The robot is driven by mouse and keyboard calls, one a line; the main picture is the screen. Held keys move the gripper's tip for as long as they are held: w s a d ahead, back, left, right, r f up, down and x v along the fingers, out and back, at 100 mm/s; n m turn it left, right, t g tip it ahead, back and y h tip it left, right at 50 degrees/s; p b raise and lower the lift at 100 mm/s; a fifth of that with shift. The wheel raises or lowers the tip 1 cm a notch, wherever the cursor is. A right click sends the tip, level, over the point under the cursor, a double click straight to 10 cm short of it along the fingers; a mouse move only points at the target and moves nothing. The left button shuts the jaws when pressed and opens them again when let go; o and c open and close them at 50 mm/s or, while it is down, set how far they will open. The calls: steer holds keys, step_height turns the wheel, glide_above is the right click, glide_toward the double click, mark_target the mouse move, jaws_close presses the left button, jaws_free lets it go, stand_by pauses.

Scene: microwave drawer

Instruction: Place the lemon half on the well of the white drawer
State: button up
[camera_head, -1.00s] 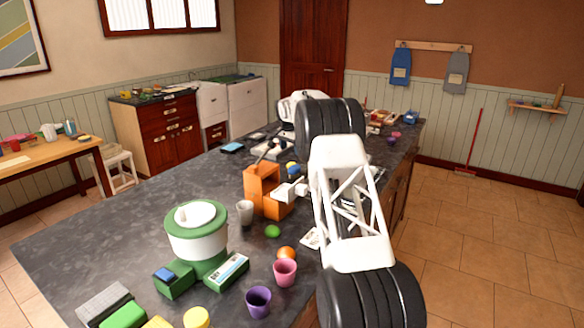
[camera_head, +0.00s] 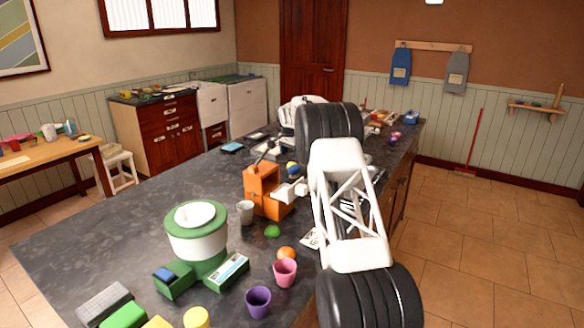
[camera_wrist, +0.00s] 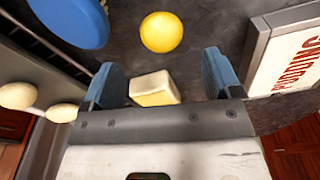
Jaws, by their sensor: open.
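In the wrist view, my gripper (camera_wrist: 161,62) is open, with its two blue fingers apart. A yellow round piece (camera_wrist: 162,32), which looks like the lemon half, lies on the dark counter just beyond the fingertips, roughly centred between them. A pale yellow-and-white block (camera_wrist: 154,89) shows between the fingers, nearer the palm; I cannot tell whether it touches them. In the head view, my arm hides much of the far counter, and I cannot make out the gripper or lemon half there. I cannot identify the white drawer for certain in either view.
Close to the gripper are a lettered box (camera_wrist: 285,50) on the right, a blue round object (camera_wrist: 72,20) and two cream rounded objects (camera_wrist: 18,96) on the left. The counter (camera_head: 90,240) also holds an orange machine (camera_head: 262,188), a green-and-white appliance (camera_head: 197,235) and cups.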

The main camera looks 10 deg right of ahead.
steer(key=shift+w+d+f, duration=0.1)
steer(key=shift+f, duration=1.25)
steer(key=shift+w+d+f, duration=0.1)
steer(key=shift+f, duration=1.2)
steer(key=shift+c, duration=0.3)
steer(key=c, duration=1)
steer(key=shift+r, duration=0.2)
steer(key=shift+r, duration=4.85)
